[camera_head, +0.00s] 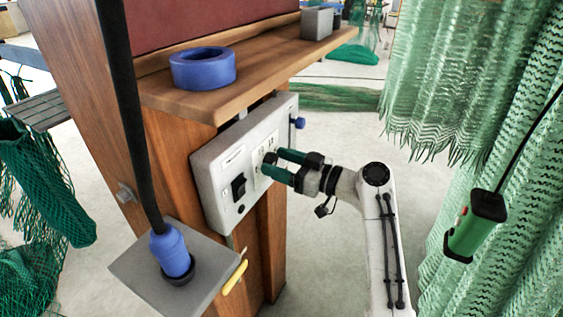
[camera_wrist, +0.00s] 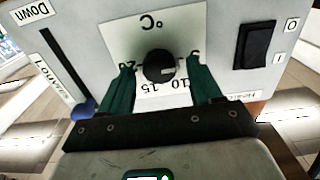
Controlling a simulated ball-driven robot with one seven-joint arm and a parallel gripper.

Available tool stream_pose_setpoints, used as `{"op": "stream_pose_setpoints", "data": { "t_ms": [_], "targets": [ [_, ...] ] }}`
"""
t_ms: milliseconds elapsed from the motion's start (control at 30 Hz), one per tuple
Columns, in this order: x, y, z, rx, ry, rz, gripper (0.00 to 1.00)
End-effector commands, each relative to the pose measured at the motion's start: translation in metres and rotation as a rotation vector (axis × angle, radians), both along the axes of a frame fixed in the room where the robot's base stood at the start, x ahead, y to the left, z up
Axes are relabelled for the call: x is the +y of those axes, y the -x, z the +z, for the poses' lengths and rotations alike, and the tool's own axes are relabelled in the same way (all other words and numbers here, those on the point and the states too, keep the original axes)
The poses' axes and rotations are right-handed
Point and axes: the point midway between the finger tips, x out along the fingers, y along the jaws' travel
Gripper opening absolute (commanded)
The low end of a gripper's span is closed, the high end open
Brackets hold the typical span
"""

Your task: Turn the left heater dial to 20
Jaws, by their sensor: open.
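The heater panel (camera_head: 208,170) is a light grey box on a wooden post. In the wrist view, its round black dial (camera_wrist: 159,64) sits on a white scale plate (camera_wrist: 125,30) marked °C, with numbers including 10 and 15, seen upside down. The dial's pale pointer mark faces lower right, roughly between the partly hidden 5 and the 10. My gripper (camera_wrist: 161,72) is open, its green fingers on either side of the dial, with gaps visible to the knob. In the head view, my gripper (camera_head: 275,160) is at the panel's face and hides the dial.
A black rocker switch (camera_wrist: 255,44) and a slider slot with a blue lever (camera_wrist: 84,109) flank the dial. A wooden shelf (camera_head: 262,73) with a blue tape roll (camera_head: 203,69) overhangs the panel. Green nets (camera_head: 445,75) and a hanging green controller (camera_head: 476,226) are at right.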

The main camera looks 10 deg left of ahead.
Motion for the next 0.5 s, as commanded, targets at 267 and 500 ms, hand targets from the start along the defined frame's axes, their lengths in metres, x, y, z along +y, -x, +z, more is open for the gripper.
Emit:
{"op": "stream_pose_setpoints", "data": {
  "t_ms": [267,500],
  "targets": [
    [-0.0004,0.0001,0.0000,0.000,0.000,0.000,0.42],
    [-0.0005,0.0002,0.0000,0.000,0.000,0.000,0.19]
  ]
}}
